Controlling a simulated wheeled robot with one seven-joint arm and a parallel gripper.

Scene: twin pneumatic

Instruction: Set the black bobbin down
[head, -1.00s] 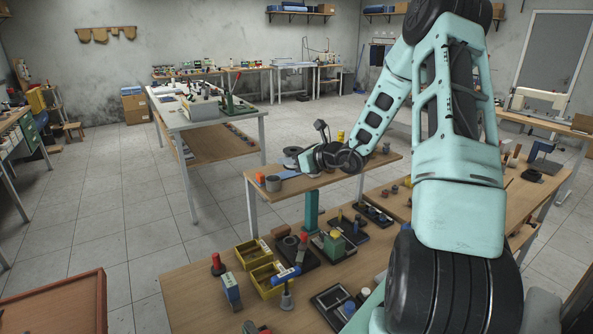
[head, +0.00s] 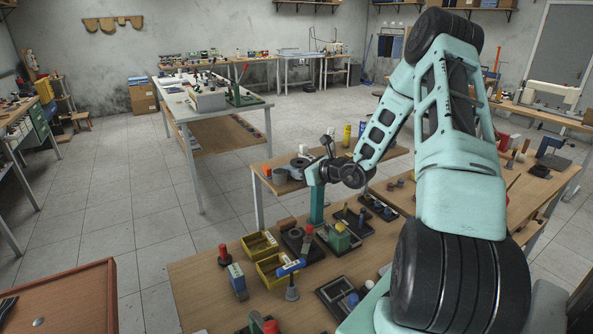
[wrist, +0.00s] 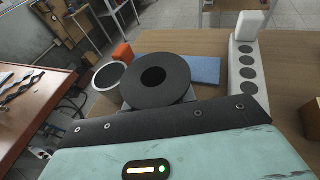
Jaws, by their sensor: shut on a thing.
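The black bobbin (wrist: 155,80) shows in the wrist view as a dark round flange with a centre hole, seen from above. In the head view the bobbin (head: 299,163) is at the left end of my arm, over the small wooden table. My gripper (head: 311,172) is shut on it; the fingers are mostly hidden by the wrist housing and the flange. A blue pad (wrist: 203,70) lies on the table just beyond and right of the bobbin in the wrist view. I cannot tell whether the bobbin touches the surface below.
A grey cup (wrist: 108,77) stands close left of the bobbin, with an orange block (wrist: 123,53) behind it. A white strip with dark round holes (wrist: 247,72) lies to the right. The bare tabletop (wrist: 215,43) behind the pad is free. The table's left edge is near.

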